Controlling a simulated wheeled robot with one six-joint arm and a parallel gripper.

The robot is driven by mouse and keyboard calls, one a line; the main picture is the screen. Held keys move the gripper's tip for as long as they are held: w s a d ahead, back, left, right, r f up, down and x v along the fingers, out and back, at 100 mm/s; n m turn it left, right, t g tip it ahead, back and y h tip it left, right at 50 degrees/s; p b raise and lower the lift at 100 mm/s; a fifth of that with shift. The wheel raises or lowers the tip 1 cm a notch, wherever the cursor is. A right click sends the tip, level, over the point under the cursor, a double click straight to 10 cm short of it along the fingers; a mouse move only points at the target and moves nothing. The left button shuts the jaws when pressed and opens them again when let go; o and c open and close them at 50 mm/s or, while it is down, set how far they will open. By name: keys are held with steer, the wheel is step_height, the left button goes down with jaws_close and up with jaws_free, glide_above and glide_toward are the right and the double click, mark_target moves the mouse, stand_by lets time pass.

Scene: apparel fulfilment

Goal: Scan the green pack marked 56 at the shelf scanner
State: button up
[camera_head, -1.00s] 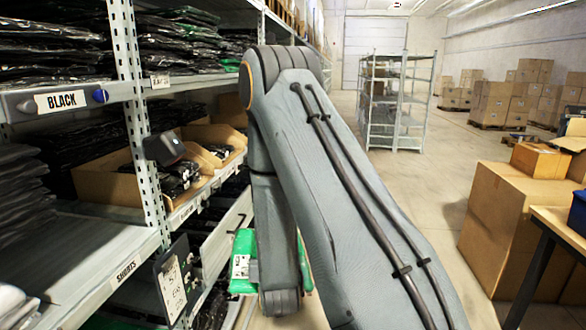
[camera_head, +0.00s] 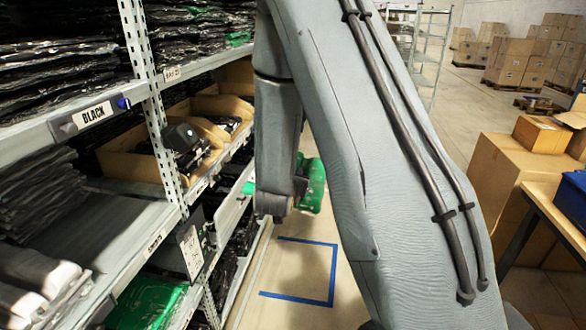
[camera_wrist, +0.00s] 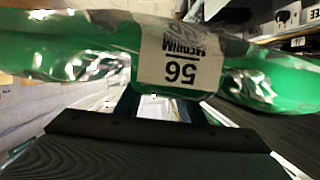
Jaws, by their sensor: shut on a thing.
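The green pack (camera_head: 314,186) is glossy plastic and hangs at the end of my arm, partly hidden by the wrist in the head view. In the wrist view the pack (camera_wrist: 100,52) spans the picture, and its white label (camera_wrist: 180,62) reads 56 MEDIUM, upside down. My gripper (camera_wrist: 160,108) is shut on the pack; its fingertips are mostly hidden in the head view. The dark box-shaped device (camera_head: 181,136) by the shelf post looks like the shelf scanner. The pack is to the right of it and lower in the picture, apart from it.
The shelf rack (camera_head: 160,85) with black packs and cardboard bins lines the left. Another green pack (camera_head: 148,302) lies on the low shelf. Blue tape (camera_head: 332,270) marks clear floor below the gripper. Large cartons (camera_head: 520,185) and a table (camera_head: 548,215) stand at right.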

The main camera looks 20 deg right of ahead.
steer(key=w+a+f+b, duration=0.1)
steer(key=a, duration=0.1)
steer(key=w+a+f, duration=0.1)
steer(key=w+a, duration=0.1)
steer(key=a, duration=0.1)
steer(key=w+a+f+b, duration=0.1)
steer(key=w+a+f, duration=0.1)
steer(key=shift+w+a+b, duration=0.2)
steer(key=shift+b, duration=0.15)
steer(key=shift+d+r, duration=0.1)
steer(key=shift+r, duration=0.05)
steer(key=shift+s, duration=0.1)
steer(key=s+d+r+p, duration=0.1)
steer(key=r, duration=0.1)
steer(key=s+d+r+p, duration=0.1)
steer(key=d+r+p, duration=0.1)
steer(key=r, duration=0.1)
steer(key=s+d+r+p, duration=0.1)
steer(key=r, duration=0.2)
steer(key=shift+s+d, duration=0.15)
steer(key=shift+d, duration=0.15)
stand_by(0.3)
